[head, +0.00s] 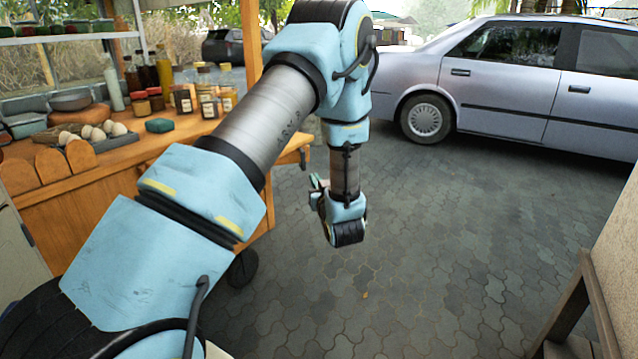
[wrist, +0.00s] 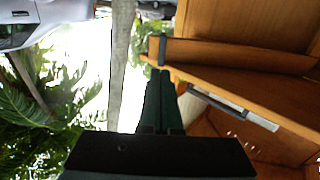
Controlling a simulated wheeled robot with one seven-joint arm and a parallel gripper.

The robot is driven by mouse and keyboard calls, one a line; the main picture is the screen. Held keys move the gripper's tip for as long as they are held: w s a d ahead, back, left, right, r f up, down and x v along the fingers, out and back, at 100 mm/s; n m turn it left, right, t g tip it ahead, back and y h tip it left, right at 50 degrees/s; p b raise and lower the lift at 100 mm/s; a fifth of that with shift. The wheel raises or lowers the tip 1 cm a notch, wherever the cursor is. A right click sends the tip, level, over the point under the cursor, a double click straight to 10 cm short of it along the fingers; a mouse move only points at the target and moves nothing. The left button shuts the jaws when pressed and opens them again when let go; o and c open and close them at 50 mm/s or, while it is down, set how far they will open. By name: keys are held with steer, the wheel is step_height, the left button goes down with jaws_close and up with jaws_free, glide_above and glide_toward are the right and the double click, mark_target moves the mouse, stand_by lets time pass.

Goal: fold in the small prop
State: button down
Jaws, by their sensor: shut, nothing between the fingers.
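My gripper (wrist: 161,78) shows in the wrist view with its two dark fingers together and nothing between them. Its fingertips appear close to the end of a wooden rail or board on the cart (wrist: 235,80), beside a dark fitting (wrist: 157,48); I cannot tell whether they touch. A thin grey metal bar (wrist: 235,107) lies along the underside or face of the cart's wood; it may be the small prop, but I cannot be sure. In the head view, my wrist hangs right of the cart (head: 130,165), and the fingertips are too small to make out.
The cart top holds bottles (head: 164,70), jars (head: 183,100) and a tray of eggs (head: 105,142). A silver car (head: 510,85) stands behind on the right. A wooden frame (head: 565,310) and wall are at the right edge. The paving (head: 430,250) between is clear.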

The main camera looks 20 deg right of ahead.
steer(key=w+p, duration=0.1)
steer(key=w, duration=0.8)
steer(key=shift+w, duration=0.35)
